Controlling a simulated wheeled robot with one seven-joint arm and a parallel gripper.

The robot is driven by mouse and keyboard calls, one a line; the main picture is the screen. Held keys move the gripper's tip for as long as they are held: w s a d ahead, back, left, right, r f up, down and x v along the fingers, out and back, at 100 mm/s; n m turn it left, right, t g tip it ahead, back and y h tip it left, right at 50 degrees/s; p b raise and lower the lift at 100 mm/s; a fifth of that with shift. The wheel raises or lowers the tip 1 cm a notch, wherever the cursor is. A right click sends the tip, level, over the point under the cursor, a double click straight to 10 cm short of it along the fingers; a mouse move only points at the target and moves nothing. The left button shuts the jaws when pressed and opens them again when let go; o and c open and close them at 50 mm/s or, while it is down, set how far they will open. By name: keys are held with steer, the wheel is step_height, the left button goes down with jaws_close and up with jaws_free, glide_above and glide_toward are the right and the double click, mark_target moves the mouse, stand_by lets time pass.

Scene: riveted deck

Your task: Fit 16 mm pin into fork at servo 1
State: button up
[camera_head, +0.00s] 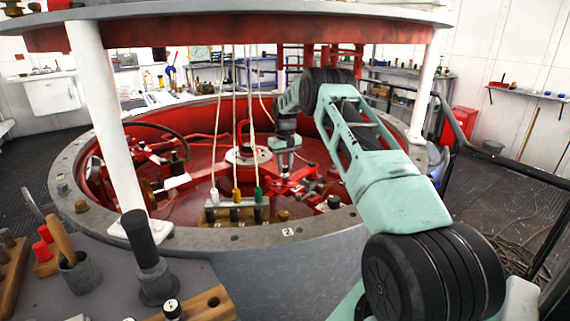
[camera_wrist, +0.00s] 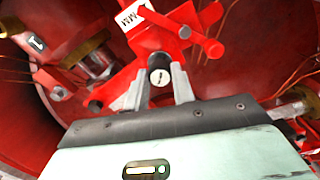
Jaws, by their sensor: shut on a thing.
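My gripper (camera_wrist: 160,90) is shut on a dark pin (camera_wrist: 159,63) with a pale, marked end face. The pin stands between the two grey fingertips in the wrist view. In the head view my gripper (camera_head: 287,158) hangs inside the red well, right of its centre; I cannot make out the pin there. A plate marked 1 (camera_wrist: 36,43) is at upper left in the wrist view. Beside it are grey metal fittings (camera_wrist: 96,62) on a red linkage, perhaps the fork of servo 1. The pin appears apart from these fittings.
A red block with a white label (camera_wrist: 133,14) and red rods lies just beyond the pin. The well's grey rim (camera_head: 250,241) surrounds the linkages. Cords hang to several coloured plugs (camera_head: 237,194). A white post (camera_head: 105,120) stands at left.

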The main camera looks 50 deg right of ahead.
steer(key=shift+f, duration=1.05)
stand_by(0.6)
steer(key=o, duration=1.1)
step_height(320, 180, up, 12)
steer(key=b, duration=0.1)
steer(key=shift+s, duration=0.1)
